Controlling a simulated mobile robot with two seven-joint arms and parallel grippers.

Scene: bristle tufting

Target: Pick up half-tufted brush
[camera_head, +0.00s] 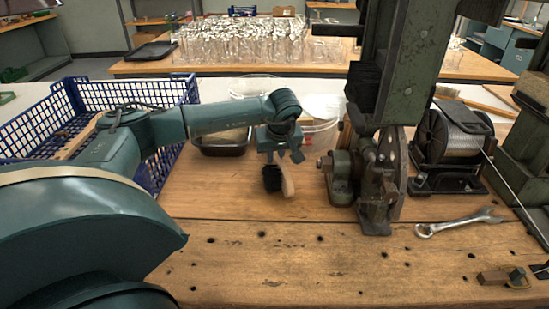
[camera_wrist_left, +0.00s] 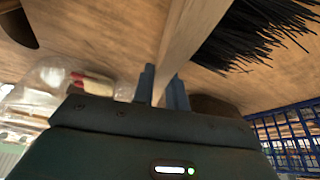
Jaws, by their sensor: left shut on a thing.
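The half-tufted brush has a pale wooden body (camera_head: 287,180) and a clump of black bristles (camera_head: 272,178) on its left side. My left gripper (camera_head: 281,156) is shut on the wooden body, and the brush hangs down from it over the wooden bench. I cannot tell whether its lower end touches the bench. In the left wrist view the wooden body (camera_wrist_left: 191,32) runs up from between the fingers (camera_wrist_left: 163,88), with the black bristles (camera_wrist_left: 262,32) to its right. My right gripper is not in view.
The green tufting machine (camera_head: 368,165) stands close to the right of the brush, with a wire spool (camera_head: 460,135) beyond it. A dark tray (camera_head: 222,147) and a clear bucket (camera_head: 318,135) stand behind. A blue crate (camera_head: 180,92) is at left. A wrench (camera_head: 458,223) lies front right.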

